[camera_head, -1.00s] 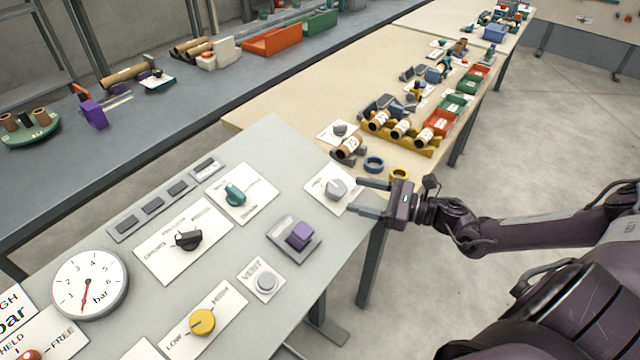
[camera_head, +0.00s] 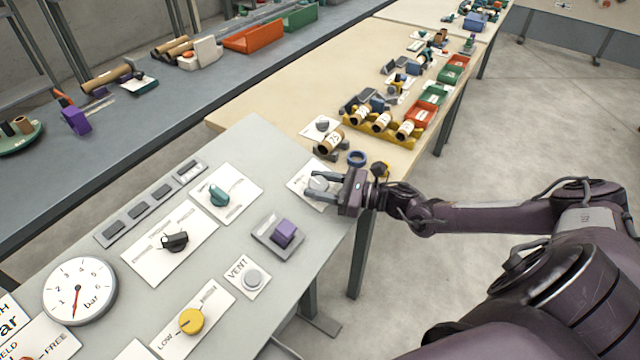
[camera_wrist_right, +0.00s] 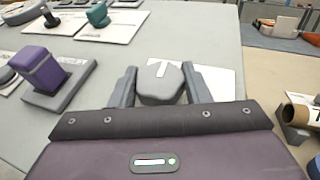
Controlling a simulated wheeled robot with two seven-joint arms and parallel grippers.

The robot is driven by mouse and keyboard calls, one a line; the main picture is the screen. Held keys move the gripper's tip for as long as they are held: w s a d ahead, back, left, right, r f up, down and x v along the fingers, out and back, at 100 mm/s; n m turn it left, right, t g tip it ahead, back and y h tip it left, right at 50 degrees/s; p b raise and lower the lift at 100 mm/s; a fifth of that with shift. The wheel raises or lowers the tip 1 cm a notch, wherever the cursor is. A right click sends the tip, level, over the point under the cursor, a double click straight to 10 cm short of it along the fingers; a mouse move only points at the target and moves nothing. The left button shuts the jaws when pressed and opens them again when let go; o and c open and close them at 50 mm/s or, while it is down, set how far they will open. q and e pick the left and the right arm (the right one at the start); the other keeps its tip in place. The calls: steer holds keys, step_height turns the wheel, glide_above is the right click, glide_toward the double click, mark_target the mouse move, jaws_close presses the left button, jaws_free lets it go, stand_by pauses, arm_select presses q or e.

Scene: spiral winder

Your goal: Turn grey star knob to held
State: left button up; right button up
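The grey star knob (camera_head: 318,183) sits on a white label plate at the right end of the sloped grey panel. In the right wrist view the knob (camera_wrist_right: 160,84) has a white pointer mark on top. My right gripper (camera_head: 316,187) is at the knob, with its fingers apart. In the right wrist view, one finger of the gripper (camera_wrist_right: 160,80) is on each side of the knob, with a narrow gap on the right; contact on the left is unclear. The fingers partly hide the knob and its plate in the head view. My left gripper is not in view.
A purple block switch (camera_head: 284,233), a vent button (camera_head: 253,279), a teal knob (camera_head: 218,195), a black knob (camera_head: 174,240) and a yellow knob (camera_head: 191,321) stand on the panel.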

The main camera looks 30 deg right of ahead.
steer(key=c, duration=0.5)
steer(key=m+t+h+p, duration=0.1)
steer(key=m+h+p, duration=0.1)
steer(key=m+t+h+p, duration=0.2)
steer(key=m+h, duration=0.1)
steer(key=shift+s+a+r, duration=0.1)
steer(key=shift+a+r, duration=0.05)
steer(key=shift+r, duration=0.05)
steer(key=m+h+p, duration=0.2)
steer(key=m+h, duration=0.2)
steer(key=m+h+p, duration=0.3)
steer(key=m+h, duration=0.1)
steer(key=h, duration=0.1)
steer(key=shift+a+t+h, duration=0.1)
steer(key=shift+t+h, duration=0.2)
steer(key=m+g+h+p, duration=0.2)
steer(key=m+h, duration=0.2)
steer(key=shift+f, duration=0.1)
steer(key=shift+m+g+h+p, duration=0.55)
steer(key=shift+m+g+h, duration=0.05)
steer(key=shift+h, duration=0.2)
steer(key=shift+f, duration=0.1)
